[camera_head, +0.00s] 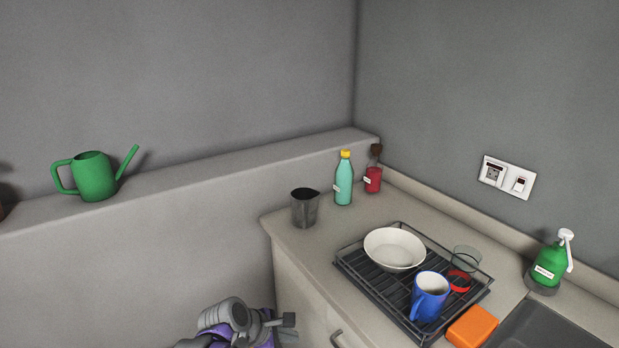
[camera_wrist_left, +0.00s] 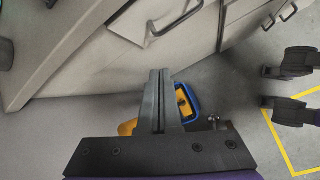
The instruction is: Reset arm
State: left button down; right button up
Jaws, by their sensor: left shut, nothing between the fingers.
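My left gripper (camera_head: 288,320) shows at the bottom of the head view, in front of the cabinet and below the counter's left end. In the left wrist view its fingers (camera_wrist_left: 160,92) are together with nothing between them. They point toward the floor and the cabinet (camera_wrist_left: 110,45). A yellow and blue object (camera_wrist_left: 186,103) shows on the floor behind the fingers, partly hidden by them. My right gripper is not in view.
The counter (camera_head: 300,240) holds a metal jug (camera_head: 305,208), bottles, and a dish rack (camera_head: 375,290) with a bowl and blue mug. A green watering can (camera_head: 94,177) stands on the ledge. Yellow floor lines (camera_wrist_left: 275,135) and cabinet handles (camera_wrist_left: 178,20) show in the wrist view.

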pick_arm(q)
jog(key=s+a+r+m+y+p, duration=0.2)
jog(key=s+a+m, duration=0.4)
jog(key=s+m, duration=0.3)
jog(key=s+a+r+m+y+p, duration=0.2)
jog(key=s+a+m+y+p, duration=0.1)
jog(key=s+a+m, duration=0.4)
jog(key=s+m, duration=0.3)
jog(key=s, duration=0.3)
jog(key=shift+s+a+t+y+p, duration=0.15)
jog(key=shift+s+t+y+p, duration=0.15)
jog(key=shift+s+y, duration=0.1)
